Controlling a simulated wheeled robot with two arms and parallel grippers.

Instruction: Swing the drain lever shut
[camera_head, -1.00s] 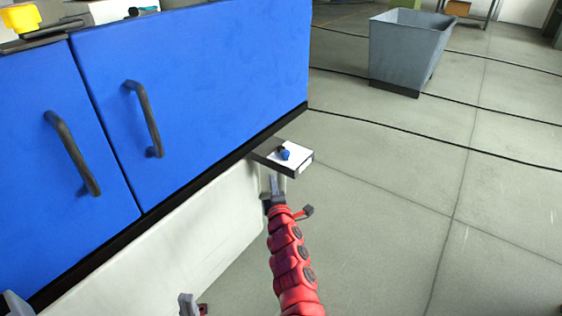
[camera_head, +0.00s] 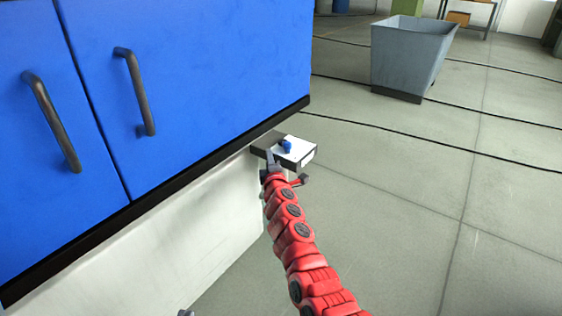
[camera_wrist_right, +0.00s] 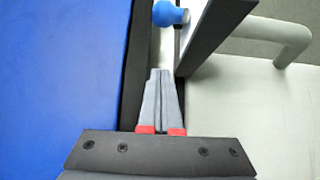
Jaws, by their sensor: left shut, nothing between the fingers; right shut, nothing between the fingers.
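The drain lever's blue knob (camera_head: 286,145) stands on a small white-topped dark box (camera_head: 307,157) at the lower corner of the blue cabinet. In the right wrist view the blue knob (camera_wrist_right: 168,14) is at the top, just beyond the fingertips; how the lever is turned cannot be made out. My right gripper (camera_head: 270,158) is shut and empty, close to the near left side of the box. In the wrist view its closed fingers (camera_wrist_right: 159,75) point toward the knob, with a gap between. Only a tip of my left gripper (camera_head: 186,312) shows at the bottom edge, shut.
The blue cabinet (camera_head: 200,80) with two dark handles fills the left, above a pale lower panel (camera_head: 200,245). A pale pipe (camera_wrist_right: 265,30) lies right of the box in the wrist view. A grey bin (camera_head: 405,55) stands far off; the right floor is open.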

